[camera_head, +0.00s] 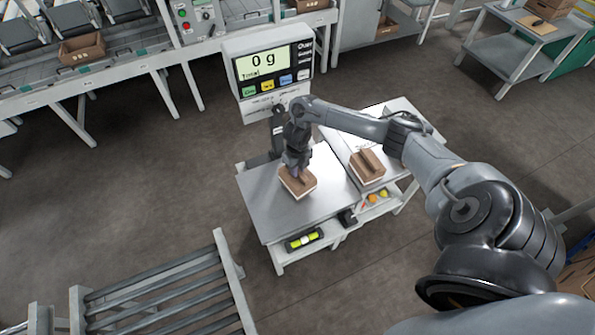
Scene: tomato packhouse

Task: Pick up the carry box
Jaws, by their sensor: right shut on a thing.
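A small brown carry box (297,186) with a pale lower edge is over the grey scale platform (272,215). My right gripper (297,170) comes down on it from above and is shut on its upper middle part, which the fingers partly hide. I cannot tell whether the box touches the platform or hangs just above it. The scale display (270,66) behind reads 0 g. A second brown box (367,165) with a raised middle handle stands on the white surface to the right. My left gripper is not in view.
A lower shelf holds a yellow-green level (304,240) and small coloured items (378,197). A roller conveyor (165,290) stands at front left. A packing line (80,85) runs along the back left. A grey side table (515,50) is at back right. The floor between is clear.

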